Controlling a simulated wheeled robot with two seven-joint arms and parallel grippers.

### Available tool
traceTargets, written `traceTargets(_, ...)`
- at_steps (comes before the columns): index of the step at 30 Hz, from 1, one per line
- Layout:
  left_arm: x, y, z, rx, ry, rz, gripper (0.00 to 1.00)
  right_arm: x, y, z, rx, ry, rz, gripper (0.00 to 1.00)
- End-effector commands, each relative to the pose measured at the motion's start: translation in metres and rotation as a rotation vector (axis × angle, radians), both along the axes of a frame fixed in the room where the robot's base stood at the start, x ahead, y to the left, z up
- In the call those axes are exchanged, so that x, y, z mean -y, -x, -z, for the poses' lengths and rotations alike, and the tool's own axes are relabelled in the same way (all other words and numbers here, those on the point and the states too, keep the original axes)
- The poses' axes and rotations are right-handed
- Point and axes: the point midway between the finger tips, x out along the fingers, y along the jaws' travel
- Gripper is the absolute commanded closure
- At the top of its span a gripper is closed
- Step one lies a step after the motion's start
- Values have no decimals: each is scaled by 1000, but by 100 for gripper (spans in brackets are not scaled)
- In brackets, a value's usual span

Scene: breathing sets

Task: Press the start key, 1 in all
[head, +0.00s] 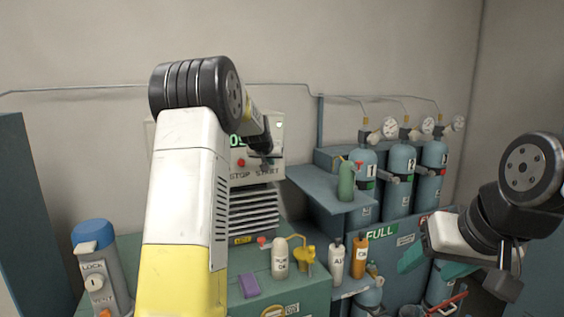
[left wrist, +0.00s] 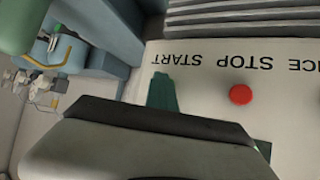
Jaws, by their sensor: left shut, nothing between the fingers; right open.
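A pale control panel (head: 240,178) stands against the wall, with STOP and START printed on it and a dark display. The red stop key (head: 241,162) shows above STOP; it also shows in the left wrist view (left wrist: 241,95). The start key itself is hidden behind my left gripper. My left gripper (head: 265,160) is shut and empty, in front of the panel over the START label. In the left wrist view its green fingertip (left wrist: 163,92) lies beside the word START; I cannot tell whether it touches. My right gripper (head: 434,266) is open and empty at the right.
Blue gas cylinders (head: 400,175) with gauges stand at the back right. Below the panel are grey slats (head: 254,212). Bottles (head: 336,262), a yellow tap-like fitting (head: 305,255) and a purple block (head: 249,286) sit on the green cabinet and ledge. A lock post (head: 97,270) stands left.

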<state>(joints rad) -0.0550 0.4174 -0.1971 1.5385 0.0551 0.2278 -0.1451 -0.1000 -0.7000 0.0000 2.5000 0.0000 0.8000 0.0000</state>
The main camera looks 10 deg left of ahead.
Motion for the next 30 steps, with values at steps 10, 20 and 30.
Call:
traceTargets(10,8,13,0,0,-1,-1,100,0,0,0,0,0,0,41)
traceTargets(20,11,16,-1,0,-1,1,100,0,0,0,0,0,0,41)
traceTargets(30,31,44,-1,0,-1,3,100,0,0,0,0,0,0,41)
